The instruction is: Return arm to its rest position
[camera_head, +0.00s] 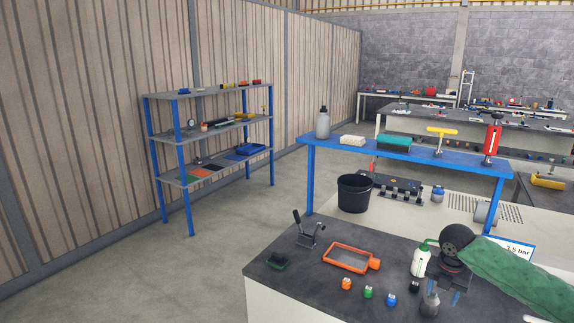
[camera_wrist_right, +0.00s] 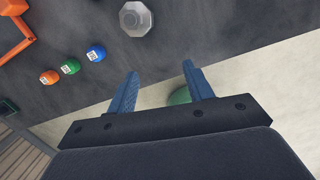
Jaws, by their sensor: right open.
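My right arm, in a green sleeve, comes in from the right in the head view. Its right gripper (camera_head: 450,290) hangs over the dark bench (camera_head: 330,297) near the right front. In the right wrist view the two blue fingers of the gripper (camera_wrist_right: 160,88) are apart, with nothing held between them. A grey octagonal piece (camera_wrist_right: 136,18) lies beyond the fingertips, apart from them. It looks like the grey rounded thing (camera_head: 430,304) beside the gripper in the head view. My left gripper is not in view.
An orange frame (camera_head: 328,264), small orange (camera_head: 346,284), green (camera_head: 368,292) and blue (camera_head: 391,300) pieces and a white bottle (camera_head: 419,263) stand on the bench. A black clamp (camera_head: 309,238) is at its back left. A blue rack (camera_head: 335,149) stands behind. Open floor lies left.

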